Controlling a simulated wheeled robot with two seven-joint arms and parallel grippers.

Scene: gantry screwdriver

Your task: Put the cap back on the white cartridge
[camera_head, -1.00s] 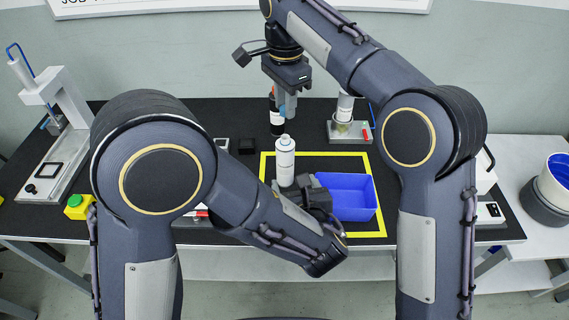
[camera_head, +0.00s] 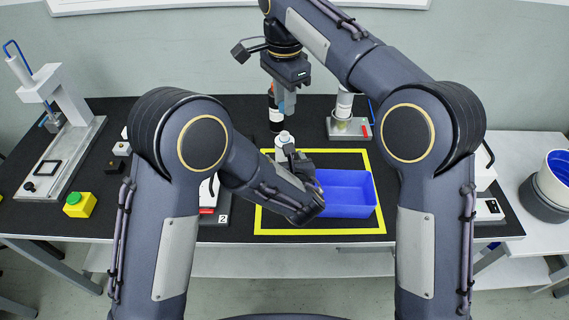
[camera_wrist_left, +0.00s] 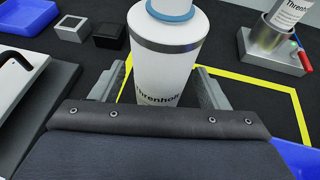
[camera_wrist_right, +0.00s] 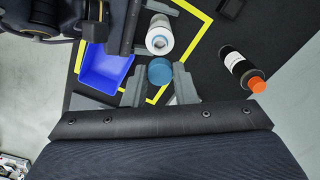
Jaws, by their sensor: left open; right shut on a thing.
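The white cartridge (camera_head: 284,138) stands upright on the table, its lower part hidden behind my left gripper (camera_head: 296,160). In the left wrist view the cartridge (camera_wrist_left: 165,62) has a grey band, dark lettering and a blue ring near its top. My open left gripper (camera_wrist_left: 160,88) has one finger on each side of it; I cannot tell whether they touch. My right gripper (camera_wrist_right: 159,88) is shut on the round blue cap (camera_wrist_right: 160,71). The cap (camera_head: 281,107) is above and apart from the cartridge, whose top also shows in the right wrist view (camera_wrist_right: 160,36).
A blue bin (camera_head: 345,195) stands right of the cartridge inside a yellow outline (camera_head: 320,231). A dark bottle with an orange cap (camera_wrist_right: 240,68) stands behind. A metal fixture (camera_head: 349,128) holds another white cartridge. A press (camera_head: 60,150) and yellow button box (camera_head: 79,204) are at left.

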